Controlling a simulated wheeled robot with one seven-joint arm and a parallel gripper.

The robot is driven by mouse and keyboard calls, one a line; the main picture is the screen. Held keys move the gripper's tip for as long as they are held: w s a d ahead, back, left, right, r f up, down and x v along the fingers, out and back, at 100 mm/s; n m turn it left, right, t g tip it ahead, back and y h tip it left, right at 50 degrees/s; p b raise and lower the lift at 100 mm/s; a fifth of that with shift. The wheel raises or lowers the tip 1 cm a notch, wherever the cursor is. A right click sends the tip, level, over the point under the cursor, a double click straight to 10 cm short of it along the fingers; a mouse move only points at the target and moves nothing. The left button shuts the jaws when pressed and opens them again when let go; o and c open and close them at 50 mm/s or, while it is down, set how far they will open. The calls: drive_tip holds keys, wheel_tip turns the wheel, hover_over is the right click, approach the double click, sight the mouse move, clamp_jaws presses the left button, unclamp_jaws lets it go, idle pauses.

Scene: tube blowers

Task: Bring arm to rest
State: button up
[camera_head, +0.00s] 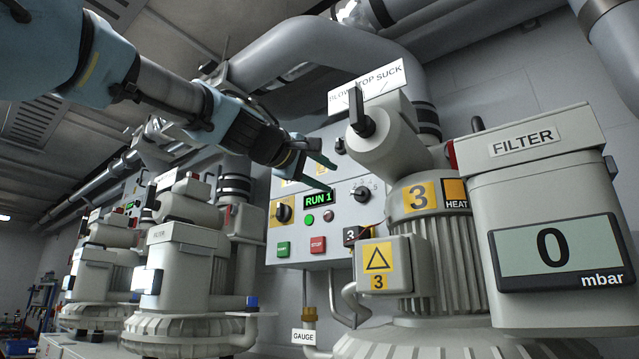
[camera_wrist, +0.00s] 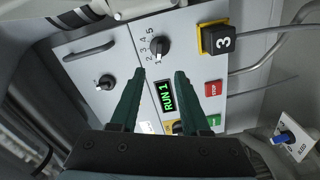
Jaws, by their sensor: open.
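My gripper (camera_head: 325,174) is in front of the control panel (camera_head: 288,253) in the head view, its green fingers pointing at the panel's upper middle. In the wrist view my gripper (camera_wrist: 161,74) is open, with nothing between its two fingers. The panel (camera_wrist: 133,62) shows between and beyond the fingers. Its green display (camera_head: 318,199) reads RUN 1 and also shows in the wrist view (camera_wrist: 166,97). A numbered black rotary knob (camera_wrist: 158,47) lies just beyond the fingertips. My arm (camera_head: 168,88) reaches in from the upper left.
Blower 3 (camera_head: 440,255) and its filter box (camera_head: 541,197), reading 0 mbar, stand close on the right. A large grey pipe (camera_head: 290,50) runs above the panel. The selector handle (camera_head: 361,112) sticks up at right of my gripper. More blowers (camera_head: 180,275) stand at left.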

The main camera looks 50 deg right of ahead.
drive_tip(key=w+a+f+n+t+y, duration=0.1)
drive_tip(key=w+a+f+t+y, duration=0.25)
drive_tip(key=w+a+f, duration=0.7)
drive_tip(key=w+a+f+n+t+y, duration=0.1)
drive_tip(key=w+a+f+t+y, duration=0.3)
drive_tip(key=w+f, duration=1.25)
drive_tip(key=w+a+f+g+y, duration=0.1)
drive_tip(key=a+f+g+y, duration=0.4)
drive_tip(key=a+f, duration=2.1)
drive_tip(key=s+a+f+y, duration=0.2)
drive_tip(key=s+a+f, duration=0.3)
drive_tip(key=a, duration=0.3)
drive_tip(key=s+a+f+y, duration=0.3)
drive_tip(key=s+a+f, duration=0.2)
drive_tip(key=a, duration=0.3)
drive_tip(key=shift+s+a+f+n+g, duration=0.15)
drive_tip(key=shift+s+a+n+g, duration=0.25)
drive_tip(key=shift+s, duration=0.2)
drive_tip(key=shift+c, duration=0.2)
